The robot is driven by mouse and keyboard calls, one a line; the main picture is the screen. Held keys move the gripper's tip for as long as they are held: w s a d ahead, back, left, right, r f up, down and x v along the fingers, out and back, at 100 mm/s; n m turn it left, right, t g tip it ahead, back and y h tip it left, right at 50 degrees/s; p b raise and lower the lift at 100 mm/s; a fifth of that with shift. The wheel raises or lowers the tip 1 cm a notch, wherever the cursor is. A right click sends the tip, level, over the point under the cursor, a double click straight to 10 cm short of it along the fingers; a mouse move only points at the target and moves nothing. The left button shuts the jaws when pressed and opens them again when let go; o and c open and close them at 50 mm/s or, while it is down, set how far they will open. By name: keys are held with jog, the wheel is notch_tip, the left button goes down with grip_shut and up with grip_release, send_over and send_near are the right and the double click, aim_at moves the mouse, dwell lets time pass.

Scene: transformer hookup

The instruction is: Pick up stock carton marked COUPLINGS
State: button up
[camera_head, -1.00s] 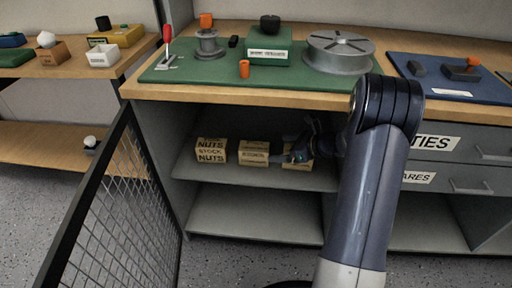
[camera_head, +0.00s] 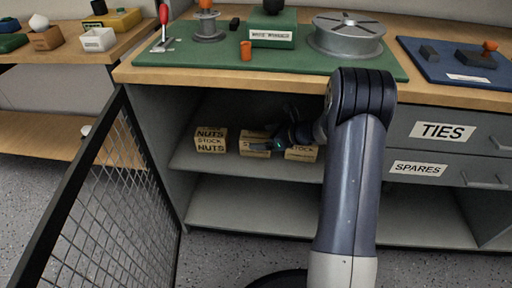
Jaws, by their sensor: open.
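Several small tan stock cartons stand in a row on the upper shelf of the open cabinet. The left carton (camera_head: 211,140) reads STOCK NUTS. The middle carton (camera_head: 254,143) and the right carton (camera_head: 301,153) show lettering too small or too covered to read, so I cannot tell which is marked COUPLINGS. My gripper (camera_head: 262,146) is inside the shelf space, open, in front of the right part of the middle carton. It partly hides the middle carton and the left part of the right one. I cannot tell whether it touches either.
An open mesh door (camera_head: 92,190) stands at the left of the cabinet. The wooden worktop (camera_head: 180,77) is above the shelf, with a green mat (camera_head: 310,62) on it. Drawers marked TIES (camera_head: 440,131) and SPARES (camera_head: 418,169) are at the right. The lower shelf (camera_head: 245,212) is empty.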

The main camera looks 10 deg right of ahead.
jog(key=shift+x, duration=1.2)
jog(key=shift+c, duration=0.3)
jog(key=shift+s, duration=0.1)
jog(key=c, duration=1.7)
jog(key=shift+c, duration=0.2)
